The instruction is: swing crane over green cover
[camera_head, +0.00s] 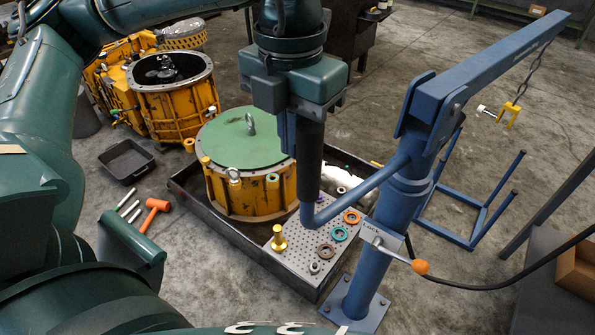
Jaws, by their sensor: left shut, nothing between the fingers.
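The blue crane stands at right, with its mast (397,205) on a bolted foot and its boom (495,65) reaching to the upper right, away from the cover. A chain with a yellow hook piece (510,114) hangs from the boom tip. The crane's bent push bar (360,195) ends in an upright black grip (311,165). My left gripper (298,112) is at the top of this grip, shut with nothing held; its fingertips are largely hidden. The green cover (238,139), with a lifting eye, sits on a yellow housing left of the grip. My right gripper is not visible.
A dark tray (235,235) holds the housing and a perforated plate (305,250) with rings and a brass part. An orange-handled lock lever (420,266) sticks out from the mast. Another yellow housing (175,105), a black bin (126,160) and a hammer (154,212) lie left.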

